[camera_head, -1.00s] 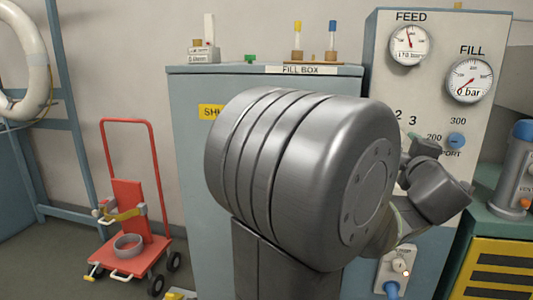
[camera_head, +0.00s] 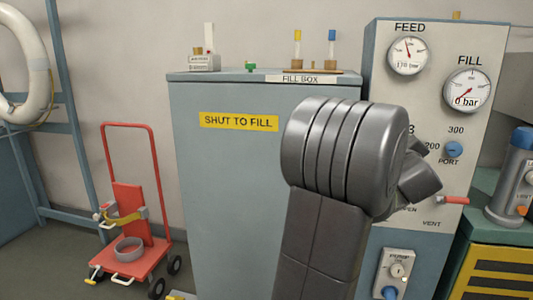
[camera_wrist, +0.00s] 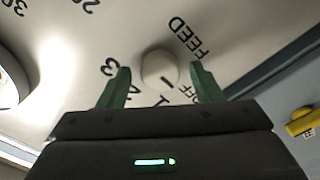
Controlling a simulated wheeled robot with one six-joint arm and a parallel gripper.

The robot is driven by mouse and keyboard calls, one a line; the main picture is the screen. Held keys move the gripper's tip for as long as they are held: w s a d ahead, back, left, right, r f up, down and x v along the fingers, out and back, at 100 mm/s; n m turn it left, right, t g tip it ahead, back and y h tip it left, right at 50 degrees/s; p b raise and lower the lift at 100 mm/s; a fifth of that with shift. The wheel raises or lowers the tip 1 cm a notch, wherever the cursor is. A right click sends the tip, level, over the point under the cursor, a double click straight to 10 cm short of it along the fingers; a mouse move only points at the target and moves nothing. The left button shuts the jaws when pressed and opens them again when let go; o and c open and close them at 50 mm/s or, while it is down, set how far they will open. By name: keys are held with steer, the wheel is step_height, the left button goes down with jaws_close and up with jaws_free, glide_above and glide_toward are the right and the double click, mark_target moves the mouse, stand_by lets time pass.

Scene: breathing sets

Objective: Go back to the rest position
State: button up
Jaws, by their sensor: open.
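My gripper (camera_wrist: 162,82) is open in the wrist view, its two green fingers apart with nothing held between them. A round pale knob (camera_wrist: 160,68) on the white panel shows between the fingertips; I cannot tell how far off it is. FEED, OFF and several numbers are printed around it. In the head view my arm stands in front of the gauge panel (camera_head: 385,85) and hides part of it, and the gripper is mostly hidden behind the arm.
The blue-grey fill box (camera_head: 225,180) stands left of the panel, with a yellow SHUT TO FILL label. A red-handled vent valve (camera_head: 452,199) and a blue port knob (camera_head: 456,149) are on the panel. A red trolley (camera_head: 140,225) stands at left on open floor.

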steer(key=shift+m+p, duration=4.2)
steer(key=shift+m, duration=1.8)
